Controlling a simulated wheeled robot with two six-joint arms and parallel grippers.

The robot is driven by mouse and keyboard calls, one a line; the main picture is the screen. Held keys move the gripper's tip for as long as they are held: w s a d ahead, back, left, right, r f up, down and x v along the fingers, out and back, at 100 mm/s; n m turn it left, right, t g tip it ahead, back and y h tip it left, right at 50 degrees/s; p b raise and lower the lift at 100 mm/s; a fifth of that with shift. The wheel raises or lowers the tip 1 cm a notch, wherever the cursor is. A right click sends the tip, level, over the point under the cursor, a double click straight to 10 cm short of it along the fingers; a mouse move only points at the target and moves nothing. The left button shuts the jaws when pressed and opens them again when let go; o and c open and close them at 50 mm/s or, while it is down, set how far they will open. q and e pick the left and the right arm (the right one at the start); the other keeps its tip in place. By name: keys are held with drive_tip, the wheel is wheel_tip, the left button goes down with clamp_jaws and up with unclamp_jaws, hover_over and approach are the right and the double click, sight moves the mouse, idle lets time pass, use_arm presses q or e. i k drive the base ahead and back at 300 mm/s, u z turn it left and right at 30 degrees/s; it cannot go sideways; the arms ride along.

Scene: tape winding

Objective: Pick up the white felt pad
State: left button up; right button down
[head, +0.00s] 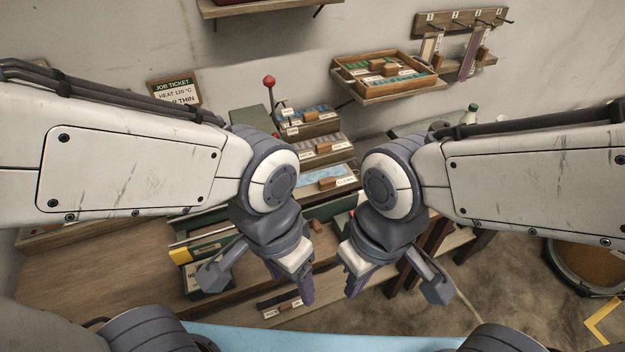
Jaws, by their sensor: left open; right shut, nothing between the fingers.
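I cannot make out a white felt pad in the head view; it may be hidden behind my arms or outside the picture. My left gripper (301,283) hangs over the front part of the wooden bench (100,284), fingers pointing down. It is open and I see nothing held in it. My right gripper (356,281) hangs a short way to its right, near the bench's right end. It is shut and empty. My wrists and forearms cover much of the middle of the bench.
Stepped trays with wooden handles (322,148) stand behind my grippers. A red-knobbed lever (269,82) rises at the back. A job ticket board (175,92), a wall shelf with a wooden tray (392,76) and a hook rack (462,22) are on the wall. The bench's left part is clear.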

sight(307, 185)
drive_tip(key=z, duration=0.85)
drive_tip(key=i, duration=0.65)
drive_tip(key=u, duration=0.6)
